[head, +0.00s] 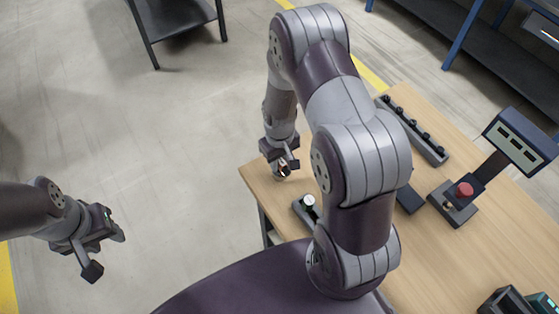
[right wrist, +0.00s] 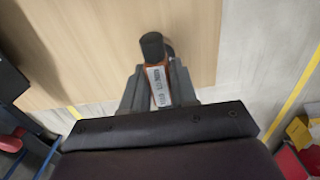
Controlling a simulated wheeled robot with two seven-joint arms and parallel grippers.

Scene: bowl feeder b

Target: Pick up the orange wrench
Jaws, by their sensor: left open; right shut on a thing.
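My right gripper (head: 281,165) is at the far left corner of the wooden table, low over its top. In the right wrist view its two fingers (right wrist: 158,88) are shut on an orange-brown item (right wrist: 157,76) with a black round end and a pale printed label. It looks more like a small capped bottle than a wrench; the fingers hide its sides. I cannot tell whether it touches the table. I see no clear wrench in either view. My left gripper (head: 106,253) is open and empty over the floor at the left.
The wooden table (head: 470,245) holds a dark strip with several knobs (head: 415,130), a red button box (head: 462,192), a tilted panel on a post (head: 520,140) and a small holder with a white-topped item (head: 309,204). My right arm hides part of the table.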

